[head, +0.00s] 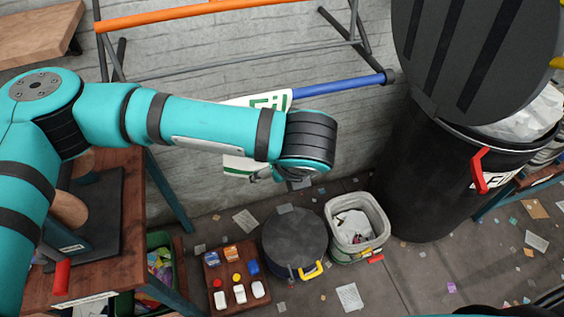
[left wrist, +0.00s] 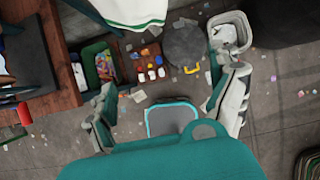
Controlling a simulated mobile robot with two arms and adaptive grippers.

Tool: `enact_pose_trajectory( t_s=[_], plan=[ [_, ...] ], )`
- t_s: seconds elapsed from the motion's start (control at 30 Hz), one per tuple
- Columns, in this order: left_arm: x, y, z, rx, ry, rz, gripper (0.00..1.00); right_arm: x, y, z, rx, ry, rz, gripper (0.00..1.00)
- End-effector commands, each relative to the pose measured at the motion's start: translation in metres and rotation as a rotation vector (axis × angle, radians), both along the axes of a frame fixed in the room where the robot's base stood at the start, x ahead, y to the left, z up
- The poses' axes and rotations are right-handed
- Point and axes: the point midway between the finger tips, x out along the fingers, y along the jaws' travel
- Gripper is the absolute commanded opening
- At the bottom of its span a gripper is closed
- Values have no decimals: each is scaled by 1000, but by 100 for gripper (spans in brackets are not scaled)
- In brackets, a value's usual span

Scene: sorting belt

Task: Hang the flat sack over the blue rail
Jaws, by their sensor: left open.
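The flat sack (head: 270,99) is white with green lettering. In the head view it is at the left part of the blue rail (head: 340,84), with its top edge at the rail and the rail emerging to its right. A lower part shows below my left arm, which hides its middle. In the left wrist view its white cloth with a green stripe (left wrist: 133,14) hangs at the top edge. My left gripper (left wrist: 172,82) is open and empty, apart from the sack. In the head view its fingers are mostly hidden behind my wrist. My right gripper is not in view.
An orange rail (head: 190,13) and a grey bar run above the blue rail. A large black bin (head: 420,180) stands at right. On the littered floor are a round dark-lidded bin (head: 295,240), a pale bin (head: 335,240) and a board of small blocks (head: 212,265). A wooden bench is at left.

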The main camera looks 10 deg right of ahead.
Motion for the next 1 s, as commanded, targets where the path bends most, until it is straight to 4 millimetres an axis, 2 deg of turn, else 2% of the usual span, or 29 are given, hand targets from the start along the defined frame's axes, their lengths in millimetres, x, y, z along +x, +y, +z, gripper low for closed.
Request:
enact_pose_trajectory(
  t_s=[0.03,0.2,0.67,0.77,1.0],
  plan=[
    [-1,0,8,-3,17,2,92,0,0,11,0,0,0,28],
    [-4,0,12,-9,62,2,92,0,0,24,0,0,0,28],
    [-5,-1,13,-12,74,0,92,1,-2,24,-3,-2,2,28],
    [-9,-2,23,-12,74,-1,92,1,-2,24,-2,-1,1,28],
    [-28,-5,69,-13,72,-3,92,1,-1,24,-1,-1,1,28]
  ],
)
